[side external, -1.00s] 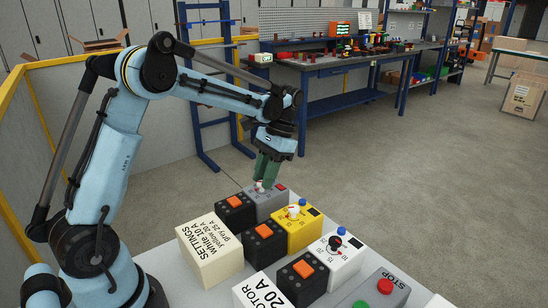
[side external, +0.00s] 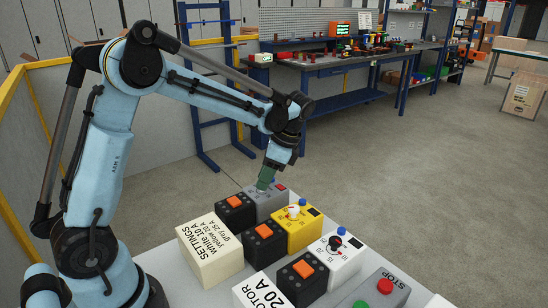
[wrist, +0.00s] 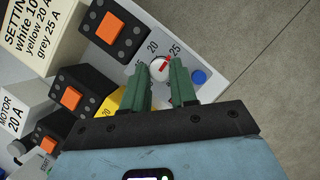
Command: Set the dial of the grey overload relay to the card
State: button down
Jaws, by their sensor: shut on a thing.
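The grey overload relay (side external: 258,206) stands at the far end of the row in the side view, and its grey face (wrist: 190,58) shows in the wrist view. My gripper (wrist: 160,68) has its green fingers on either side of the relay's white dial (wrist: 158,69) and is shut on it. The dial's red pointer is aimed toward the 25 mark; the 20 mark is beside it. In the side view my gripper (side external: 265,186) hides most of the dial. The cream settings card (side external: 209,252) reads white 10 A, yellow 20 A, grey 25 A.
A yellow relay (side external: 299,230) and a white relay (side external: 345,265) stand nearer in the same row. Black blocks with orange buttons (side external: 235,201) sit beside the relays. A blue button (wrist: 199,77) is close to my right finger. Floor beyond the panel edge is clear.

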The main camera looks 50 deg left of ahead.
dwell(0.4)
jog(key=c, duration=0.9)
grip_release()
jog(key=v, duration=1.2)
jog(key=shift+s+d, duration=0.15)
